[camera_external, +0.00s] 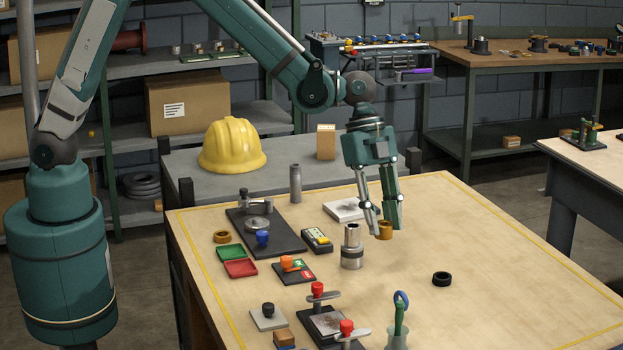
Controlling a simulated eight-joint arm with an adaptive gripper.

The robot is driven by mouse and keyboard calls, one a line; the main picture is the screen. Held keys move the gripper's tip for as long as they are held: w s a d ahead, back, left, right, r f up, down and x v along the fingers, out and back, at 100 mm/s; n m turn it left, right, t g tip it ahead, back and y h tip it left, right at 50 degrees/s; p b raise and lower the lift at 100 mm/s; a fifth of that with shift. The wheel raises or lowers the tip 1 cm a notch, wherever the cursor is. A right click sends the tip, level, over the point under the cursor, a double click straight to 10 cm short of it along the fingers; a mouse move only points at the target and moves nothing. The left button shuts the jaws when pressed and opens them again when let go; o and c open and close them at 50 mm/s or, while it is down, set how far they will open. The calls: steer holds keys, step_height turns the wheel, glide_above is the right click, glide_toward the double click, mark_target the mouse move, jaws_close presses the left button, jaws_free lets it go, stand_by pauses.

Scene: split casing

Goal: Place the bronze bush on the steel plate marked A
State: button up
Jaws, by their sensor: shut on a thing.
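My gripper (380,230) points down over the wooden table and is shut on a bronze bush (385,231). The bush shows between and just right of the fingertips, partly hidden by them, low over the tabletop. I cannot tell whether it touches the table. Another bronze ring (222,237) lies at the table's left side. A grey metal-looking plate (279,322) with a black knob lies at the front left. I cannot read a letter A on any plate, so which one is marked A is unclear.
A steel cylinder (351,250) stands just left of my gripper, with a white block (343,209) behind. A black ring (441,279) lies to the right. Red-knobbed clamps (318,292) and a cup with tools (397,341) are in front. The table's right side is mostly clear.

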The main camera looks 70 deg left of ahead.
steer(key=w+a+n+p, duration=0.1)
steer(key=w+a, duration=0.1)
steer(key=a, duration=1)
steer(key=w+a+r+p, duration=0.1)
steer(key=w+a, duration=0.2)
steer(key=a, duration=0.8)
steer(key=w+a+n+t+p, duration=0.1)
steer(key=w+a, duration=0.1)
steer(key=a, duration=1)
steer(key=shift+w+a+r+n, duration=0.3)
steer(key=shift+r, duration=0.05)
glide_toward(354, 208)
steer(key=shift+w+d+f, duration=0.15)
steer(key=shift+w+d, duration=0.1)
steer(key=shift+d, duration=0.25)
steer(key=shift+w+d+f, duration=0.2)
steer(key=shift+w+d, duration=0.05)
steer(key=shift+d, duration=0.2)
steer(key=shift+f, duration=0.1)
steer(key=shift+f+p, duration=0.35)
steer(key=shift+f, duration=1.65)
steer(key=shift+f, duration=0.15)
